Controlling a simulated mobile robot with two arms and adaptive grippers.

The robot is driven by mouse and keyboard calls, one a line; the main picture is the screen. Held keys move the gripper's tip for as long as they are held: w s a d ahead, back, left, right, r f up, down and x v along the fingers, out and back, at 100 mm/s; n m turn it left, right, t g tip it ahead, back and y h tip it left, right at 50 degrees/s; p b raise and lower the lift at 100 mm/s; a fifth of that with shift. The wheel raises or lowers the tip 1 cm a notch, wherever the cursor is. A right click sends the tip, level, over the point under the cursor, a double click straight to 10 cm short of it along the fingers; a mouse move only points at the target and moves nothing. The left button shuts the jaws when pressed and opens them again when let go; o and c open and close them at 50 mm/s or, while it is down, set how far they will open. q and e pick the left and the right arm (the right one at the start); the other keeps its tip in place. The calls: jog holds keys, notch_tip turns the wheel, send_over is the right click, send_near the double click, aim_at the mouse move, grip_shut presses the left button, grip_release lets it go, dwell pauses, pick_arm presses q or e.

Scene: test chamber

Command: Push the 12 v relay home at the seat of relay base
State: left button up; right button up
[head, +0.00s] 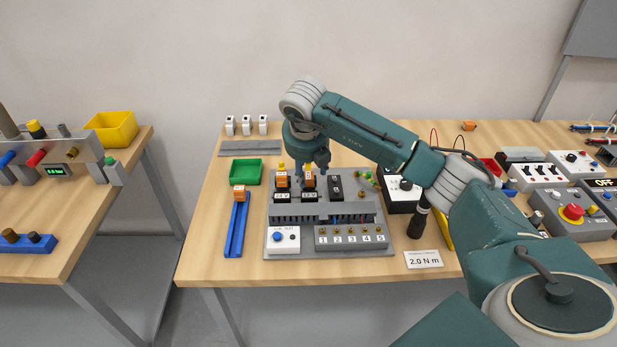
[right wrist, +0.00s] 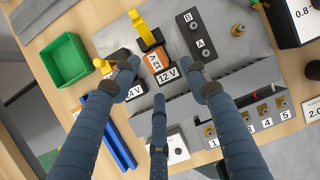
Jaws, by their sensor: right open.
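The 12 V relay (right wrist: 157,62), an orange block, stands at the relay base (right wrist: 172,76), a dark block with a white "12 V" label. They also show in the head view as the relay (head: 309,182) and its base (head: 309,197). I cannot tell how deep the relay sits. A yellow lever (right wrist: 146,30) rises behind it. My right gripper (right wrist: 163,74) is open, pointing down over the relay, with fingers on either side and a third in front. No grip on the relay shows. My left gripper is out of view.
A second orange relay (head: 282,181) stands close left on the 24 V base. A dark A/B block (right wrist: 195,38) is close right. The green tray (head: 246,172) and blue rail (head: 236,228) lie left. A numbered terminal block (head: 351,238) sits in front.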

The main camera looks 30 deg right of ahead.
aim_at(308, 177)
jog(key=p+x, duration=0.2)
jog(key=x, duration=0.2)
jog(key=shift+w+f, duration=0.1)
jog(key=shift+w, duration=0.15)
jog(key=shift+w+d+f+p, duration=0.1)
jog(key=shift+f+p, duration=0.15)
jog(key=shift+p, duration=0.05)
jog(key=shift+f, duration=0.15)
jog(key=shift+c, duration=0.6)
jog(key=c, duration=0.5)
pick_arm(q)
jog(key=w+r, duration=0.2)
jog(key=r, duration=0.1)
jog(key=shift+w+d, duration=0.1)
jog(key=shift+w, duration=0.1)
pick_arm(e)
grip_shut()
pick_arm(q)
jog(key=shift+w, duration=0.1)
